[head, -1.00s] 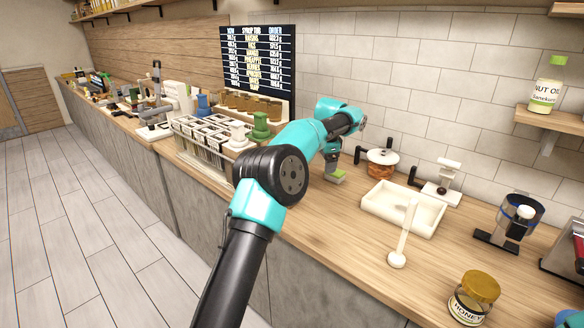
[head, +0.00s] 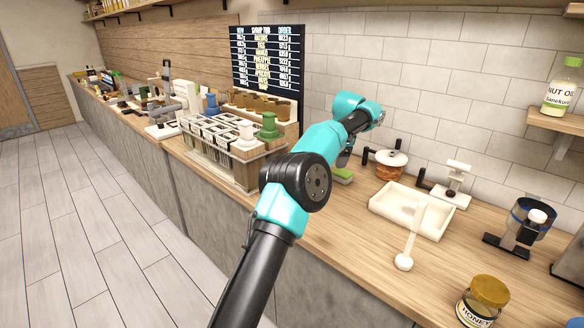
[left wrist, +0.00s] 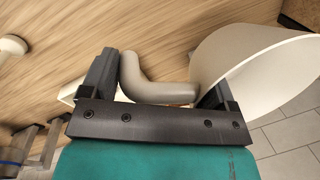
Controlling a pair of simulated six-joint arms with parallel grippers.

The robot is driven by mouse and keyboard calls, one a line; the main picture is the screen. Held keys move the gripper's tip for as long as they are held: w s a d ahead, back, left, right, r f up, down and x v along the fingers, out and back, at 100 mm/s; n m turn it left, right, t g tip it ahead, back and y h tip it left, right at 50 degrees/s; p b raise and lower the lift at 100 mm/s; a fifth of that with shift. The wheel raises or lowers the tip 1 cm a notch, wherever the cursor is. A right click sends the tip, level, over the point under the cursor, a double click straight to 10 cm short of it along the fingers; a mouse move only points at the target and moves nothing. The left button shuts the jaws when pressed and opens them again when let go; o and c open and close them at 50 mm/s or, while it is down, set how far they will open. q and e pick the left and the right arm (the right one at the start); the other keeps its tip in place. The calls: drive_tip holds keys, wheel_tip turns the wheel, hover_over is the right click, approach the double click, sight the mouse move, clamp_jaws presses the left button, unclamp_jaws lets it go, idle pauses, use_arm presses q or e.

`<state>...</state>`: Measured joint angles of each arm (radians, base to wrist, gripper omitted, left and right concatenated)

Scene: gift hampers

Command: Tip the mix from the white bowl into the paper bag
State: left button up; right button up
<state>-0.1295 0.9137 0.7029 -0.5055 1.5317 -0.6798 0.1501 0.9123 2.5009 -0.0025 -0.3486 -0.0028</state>
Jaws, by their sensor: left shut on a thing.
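My left arm crosses the middle of the head view, and its gripper (head: 345,157) is mostly hidden behind the arm above the counter. In the left wrist view the left gripper (left wrist: 158,88) has a curved grey handle (left wrist: 160,90) between its fingers. The handle runs to a white, open, curved vessel (left wrist: 262,62) at the right, which looks like the white bowl. The vessel is tilted in that picture, and no mix can be made out in it. I cannot make out a paper bag in either view. My right gripper is not in view.
A white tray (head: 380,205), a white spoon-like tool (head: 404,262) and a honey jar (head: 483,300) stand on the counter's right. A white-lidded jar (head: 389,168) is near the wall. A rack of containers (head: 235,170) stands at left. Floor shows past the counter edge.

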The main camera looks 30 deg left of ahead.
use_arm(q)
drive_tip(key=shift+r, duration=1.25)
